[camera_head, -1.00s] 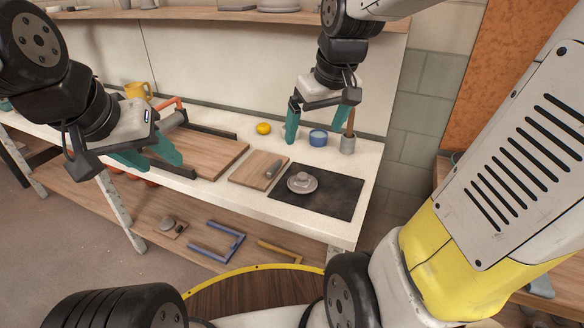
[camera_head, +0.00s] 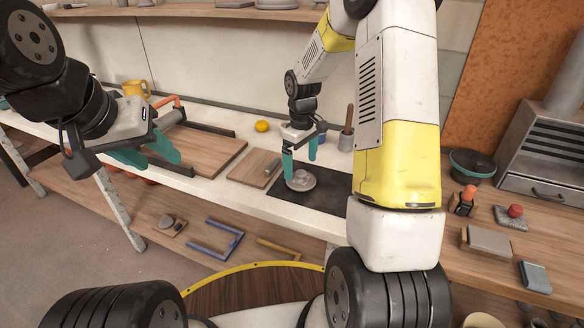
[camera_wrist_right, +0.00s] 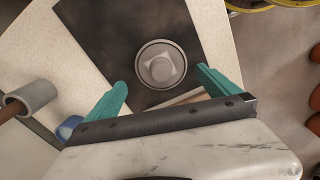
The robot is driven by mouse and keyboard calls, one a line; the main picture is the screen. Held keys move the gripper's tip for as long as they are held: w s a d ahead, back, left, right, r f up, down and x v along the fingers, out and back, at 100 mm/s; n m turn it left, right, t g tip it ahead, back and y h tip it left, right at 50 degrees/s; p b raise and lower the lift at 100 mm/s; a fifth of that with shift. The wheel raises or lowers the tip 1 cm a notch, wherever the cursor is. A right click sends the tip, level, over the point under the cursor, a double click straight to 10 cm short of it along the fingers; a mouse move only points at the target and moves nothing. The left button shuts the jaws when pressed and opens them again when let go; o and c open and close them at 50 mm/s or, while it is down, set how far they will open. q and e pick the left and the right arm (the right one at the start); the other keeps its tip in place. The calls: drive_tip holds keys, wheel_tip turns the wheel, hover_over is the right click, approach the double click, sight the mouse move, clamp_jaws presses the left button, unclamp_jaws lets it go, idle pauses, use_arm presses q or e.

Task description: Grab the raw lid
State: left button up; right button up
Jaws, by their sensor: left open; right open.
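The raw lid (camera_head: 302,180) is a round grey disc with a knob, lying on the dark mat (camera_head: 328,194) on the white bench. In the right wrist view the lid (camera_wrist_right: 161,65) lies ahead of my right gripper (camera_wrist_right: 163,84), roughly midway between its two teal fingers. My right gripper (camera_head: 300,162) is open and empty, with its fingertips close to the lid; I cannot tell whether they touch it. My left gripper (camera_head: 158,160) is open and empty over the left part of the bench.
A wooden board (camera_head: 207,157) and a smaller board (camera_head: 250,168) with a grey tool lie left of the mat. A yellow ball (camera_head: 262,126) and a grey cup (camera_head: 346,141) with a wooden handle stand behind. A blue cup (camera_wrist_right: 69,127) stands near the right gripper's finger.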

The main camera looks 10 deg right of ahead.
sight(300, 171)
drive_tip(key=f, duration=0.5)
drive_tip(key=shift+a, duration=0.2)
drive_tip(key=c, duration=1.3)
drive_tip(key=shift+c, duration=0.2)
drive_tip(key=shift+r, duration=0.2)
